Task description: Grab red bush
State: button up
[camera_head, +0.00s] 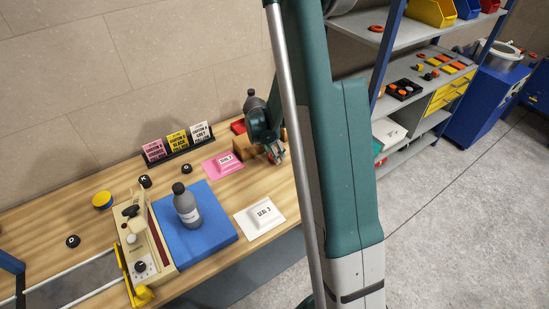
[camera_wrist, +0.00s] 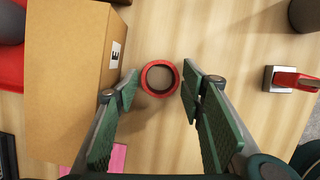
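My gripper (camera_wrist: 159,90) is open, with green ribbed finger pads, one on each side of the bush. The bush appears centred between the fingertips, with a small gap on each side. I cannot tell how far the fingertips are above the table. In the head view my gripper (camera_head: 276,153) is low over the back of the wooden table, and the bush cannot be made out there.
A cardboard box (camera_wrist: 63,70) marked E stands close beside the left finger. A red-handled metal piece (camera_wrist: 292,79) lies to the right.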

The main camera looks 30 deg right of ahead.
jog(key=shift+d+f, duration=0.1)
jog(key=shift+f, duration=0.3)
dwell(0.3)
jog(key=c, duration=0.6)
